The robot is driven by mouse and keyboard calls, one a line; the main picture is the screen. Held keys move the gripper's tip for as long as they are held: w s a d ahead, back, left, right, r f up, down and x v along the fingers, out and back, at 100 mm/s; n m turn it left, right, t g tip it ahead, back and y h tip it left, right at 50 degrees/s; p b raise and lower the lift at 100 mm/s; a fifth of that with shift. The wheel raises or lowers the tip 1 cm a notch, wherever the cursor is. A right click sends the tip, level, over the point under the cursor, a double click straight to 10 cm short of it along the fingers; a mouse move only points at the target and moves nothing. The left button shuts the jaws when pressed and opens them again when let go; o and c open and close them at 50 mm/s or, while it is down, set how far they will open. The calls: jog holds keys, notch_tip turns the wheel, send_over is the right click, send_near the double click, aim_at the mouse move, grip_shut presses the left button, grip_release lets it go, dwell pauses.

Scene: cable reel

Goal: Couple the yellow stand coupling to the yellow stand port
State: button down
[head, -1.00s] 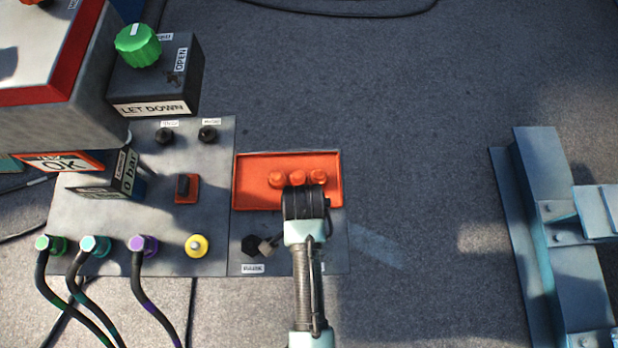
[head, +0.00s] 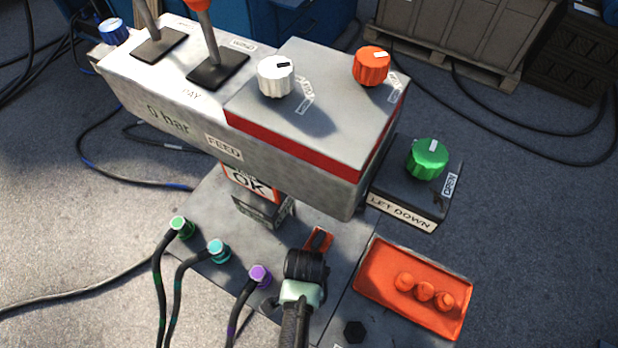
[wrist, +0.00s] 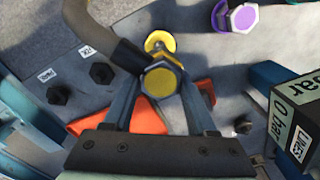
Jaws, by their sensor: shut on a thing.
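The yellow stand coupling (wrist: 160,82) shows in the wrist view as a yellow ring with a grey hexagonal face, with a dark hose bending away up and left. My gripper (wrist: 160,90) is shut on it, one finger on each side. The yellow stand port (wrist: 160,42) is a round yellow fitting just above the coupling in that view; the coupling partly overlaps it, and I cannot tell whether they touch. In the head view my gripper (head: 303,268) is over the port plate, right of the purple coupling; the yellow coupling and port are hidden there.
Purple (head: 260,275), teal (head: 218,250) and green (head: 181,227) couplings with hoses stand to the left on the plate (head: 330,225). An orange tray (head: 385,255) with orange caps lies right. The control box (head: 300,140) overhangs behind, with the LET DOWN box (head: 405,205) beside it.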

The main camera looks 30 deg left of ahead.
notch_tip(320, 180, down, 7)
jog(key=b, duration=0.7)
jog(key=shift+f+b, duration=0.4)
jog(key=shift+f, duration=0.25)
jog(key=shift+f, duration=0.5)
dwell(0.3)
jog(key=shift+c, duration=0.6)
grip_release()
notch_tip(320, 180, up, 13)
jog(key=shift+r+p, duration=0.1)
jog(key=shift+p, duration=1.1)
